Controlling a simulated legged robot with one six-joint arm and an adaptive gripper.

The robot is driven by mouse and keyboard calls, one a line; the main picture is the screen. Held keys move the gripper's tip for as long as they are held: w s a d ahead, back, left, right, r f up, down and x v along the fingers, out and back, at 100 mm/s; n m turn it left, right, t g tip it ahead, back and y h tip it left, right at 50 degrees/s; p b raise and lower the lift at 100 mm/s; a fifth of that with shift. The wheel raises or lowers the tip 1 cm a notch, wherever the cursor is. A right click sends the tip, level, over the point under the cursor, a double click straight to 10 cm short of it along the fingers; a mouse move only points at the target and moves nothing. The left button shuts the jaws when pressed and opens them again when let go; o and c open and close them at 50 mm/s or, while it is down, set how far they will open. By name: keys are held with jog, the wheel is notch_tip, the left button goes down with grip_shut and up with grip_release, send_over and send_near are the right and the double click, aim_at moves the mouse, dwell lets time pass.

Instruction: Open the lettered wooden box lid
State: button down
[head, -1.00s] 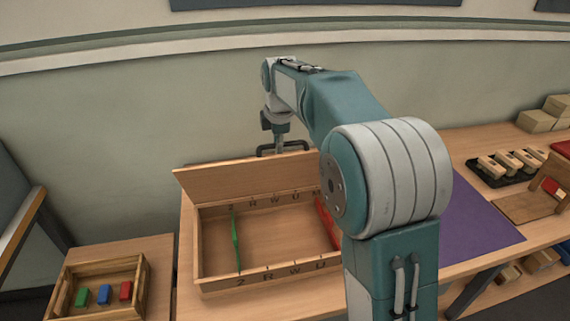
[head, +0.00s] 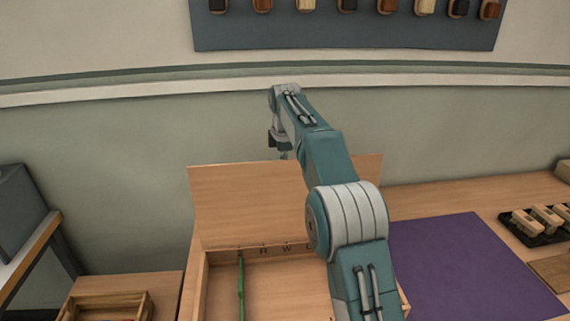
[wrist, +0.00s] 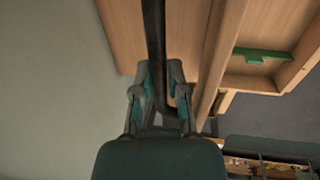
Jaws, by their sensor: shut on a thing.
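The wooden box (head: 200,290) stands on the table with its lid (head: 240,200) raised steeply at the back, its inner face toward me. Dark letters run along the inside back wall, partly hidden by my arm. My gripper (wrist: 158,72) is shut on a dark bar handle (wrist: 153,28) at the lid's outer side. In the head view only the top of the wrist shows above the lid's upper edge; the fingers and handle are hidden behind the lid. The wrist view also shows the lid (wrist: 122,30) beside the fingers.
A green strip (head: 241,285) stands inside the box and shows in the wrist view (wrist: 262,55). A purple mat (head: 460,265) and a dark tray with wooden pieces (head: 540,225) lie to the right. A small wooden crate (head: 110,300) is at lower left. The wall is close behind.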

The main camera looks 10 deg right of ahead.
jog(key=shift+w+r, duration=0.1)
jog(key=shift+w, duration=0.2)
jog(key=c, duration=0.7)
grip_release()
jog(key=shift+o, duration=0.2)
jog(key=r, duration=0.3)
jog(key=s+r, duration=0.1)
jog(key=r, duration=0.2)
jog(key=shift+s+r, duration=0.1)
jog(key=shift+r, duration=0.1)
jog(key=shift+s+a+r, duration=0.1)
jog(key=shift+r, duration=0.25)
